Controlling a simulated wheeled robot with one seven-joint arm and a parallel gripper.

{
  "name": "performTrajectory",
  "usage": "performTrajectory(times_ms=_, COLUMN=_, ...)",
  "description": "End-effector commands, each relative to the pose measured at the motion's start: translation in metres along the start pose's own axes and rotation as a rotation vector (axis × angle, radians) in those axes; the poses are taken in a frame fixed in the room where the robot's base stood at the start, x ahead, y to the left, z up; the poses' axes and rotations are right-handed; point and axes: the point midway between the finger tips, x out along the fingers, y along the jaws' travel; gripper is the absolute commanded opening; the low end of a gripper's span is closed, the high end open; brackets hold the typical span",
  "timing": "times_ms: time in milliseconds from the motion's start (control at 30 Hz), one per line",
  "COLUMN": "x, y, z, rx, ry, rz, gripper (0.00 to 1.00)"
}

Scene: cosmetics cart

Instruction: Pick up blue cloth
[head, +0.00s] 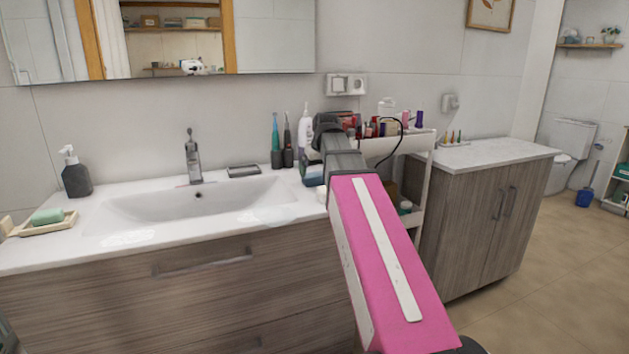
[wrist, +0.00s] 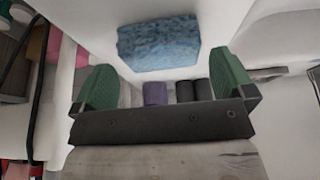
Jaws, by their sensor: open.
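The blue cloth (wrist: 158,43) shows in the wrist view as a mottled, folded block on a white surface, at the top centre. My gripper (wrist: 165,82) is open, its two green finger pads wide apart. The cloth appears beyond the fingertips, roughly centred between them, and nothing is held. In the head view my pink arm reaches toward the white cart (head: 419,190).
A purple cylinder (wrist: 155,93) and dark cylinders (wrist: 193,91) show between the fingers. Bottles crowd the cart top, with a black cable (head: 399,132) looping beside them. The sink counter (head: 120,215) is left of the cart, a wooden cabinet (head: 470,215) right.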

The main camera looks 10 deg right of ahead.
Motion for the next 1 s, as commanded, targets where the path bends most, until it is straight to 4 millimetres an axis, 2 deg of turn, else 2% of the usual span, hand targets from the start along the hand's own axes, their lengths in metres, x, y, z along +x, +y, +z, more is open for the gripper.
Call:
performTrajectory(times_ms=233, x=0.031, y=0.001, z=0.0, rx=0.0, ry=-0.002, rz=0.0, gripper=1.0)
performTrajectory(times_ms=533, x=0.035, y=0.001, z=0.0, rx=0.0, ry=0.001, rz=0.0, gripper=1.0)
performTrajectory(times_ms=633, x=0.035, y=0.001, z=0.0, rx=0.0, ry=0.0, rz=0.0, gripper=0.67)
performTrajectory(times_ms=1000, x=0.034, y=0.001, z=-0.001, rx=0.0, ry=0.0, rz=0.0, gripper=0.66)
